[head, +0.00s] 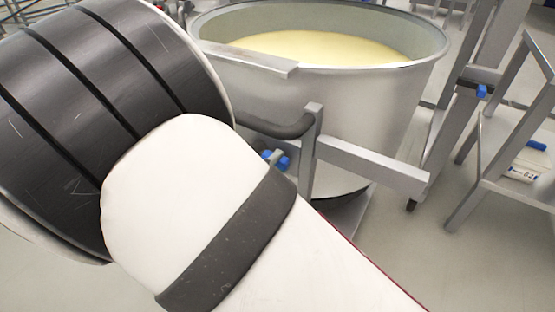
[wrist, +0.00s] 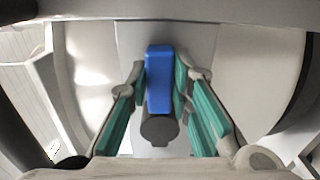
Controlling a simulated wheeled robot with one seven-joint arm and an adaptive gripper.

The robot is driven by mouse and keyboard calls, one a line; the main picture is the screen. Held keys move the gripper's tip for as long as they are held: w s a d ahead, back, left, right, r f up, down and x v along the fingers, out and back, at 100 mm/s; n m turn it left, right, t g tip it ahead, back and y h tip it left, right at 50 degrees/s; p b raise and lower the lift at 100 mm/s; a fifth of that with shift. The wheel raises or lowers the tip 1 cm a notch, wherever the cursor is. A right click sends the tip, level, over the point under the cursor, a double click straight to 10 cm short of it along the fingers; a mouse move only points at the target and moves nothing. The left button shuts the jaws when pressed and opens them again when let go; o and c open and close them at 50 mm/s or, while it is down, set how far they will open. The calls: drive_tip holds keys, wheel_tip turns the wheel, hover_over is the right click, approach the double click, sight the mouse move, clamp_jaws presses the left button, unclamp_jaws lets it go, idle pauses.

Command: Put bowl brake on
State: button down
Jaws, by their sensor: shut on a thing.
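The large metal bowl (head: 330,95) stands in a grey frame in the head view and holds pale yellow contents. In the wrist view a blue lever (wrist: 159,62), likely the brake, sits in front of a grey plate, with a dark round end (wrist: 159,129) below it. My gripper (wrist: 160,78) has its two teal-padded fingers on either side of the lever and is shut on it. Blue parts (head: 281,161) show low beside the bowl, partly hidden.
A dark curved handle (head: 275,126) and a grey frame bar (head: 372,166) stand in front of the bowl. On the right are a metal stand (head: 505,150) and a post with a blue knob (head: 482,91). Some floor is clear between them.

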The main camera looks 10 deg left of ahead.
drive_tip(key=shift+f, duration=0.15)
idle(0.4)
drive_tip(key=c, duration=1.4)
unclamp_jaws()
drive_tip(key=shift+c, duration=0.2)
drive_tip(key=v, duration=1.2)
